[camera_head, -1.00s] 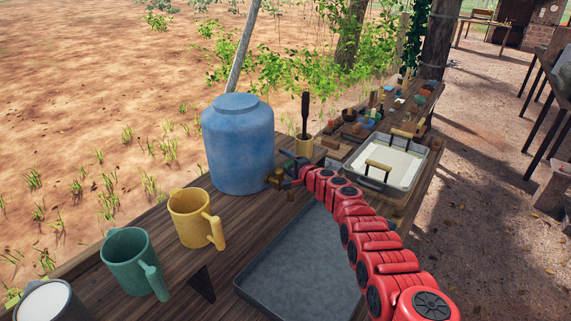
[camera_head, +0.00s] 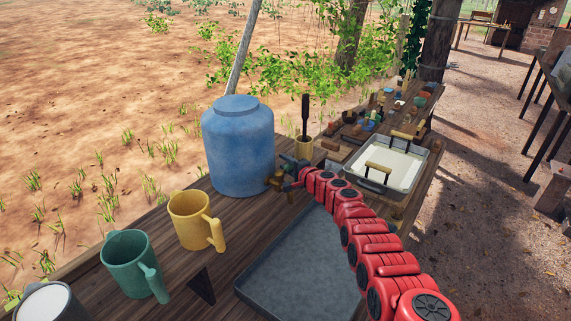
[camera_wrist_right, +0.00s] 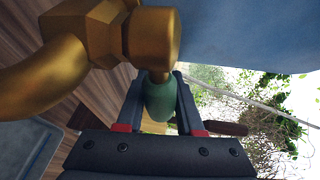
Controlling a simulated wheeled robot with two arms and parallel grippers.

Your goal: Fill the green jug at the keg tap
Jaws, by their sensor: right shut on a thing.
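The green jug (camera_head: 130,268) stands upright on the table at the lower left, its handle toward the right. The blue keg (camera_head: 238,150) stands further back, with a brass tap (camera_head: 274,181) low on its right side. My right gripper (camera_head: 287,166) is at this tap. In the right wrist view, its fingers are shut on the green tap handle (camera_wrist_right: 160,97), with the brass tap body (camera_wrist_right: 110,35) just beyond. The green jug is well to the left of the tap, not under the spout. My left gripper is not in view.
A yellow jug (camera_head: 190,219) stands between the green jug and the keg. A grey tray (camera_head: 300,275) lies in front of the tap, beneath my right arm. A pan of white liquid (camera_head: 400,165) and a pot with a dark-handled tool (camera_head: 304,147) are further right.

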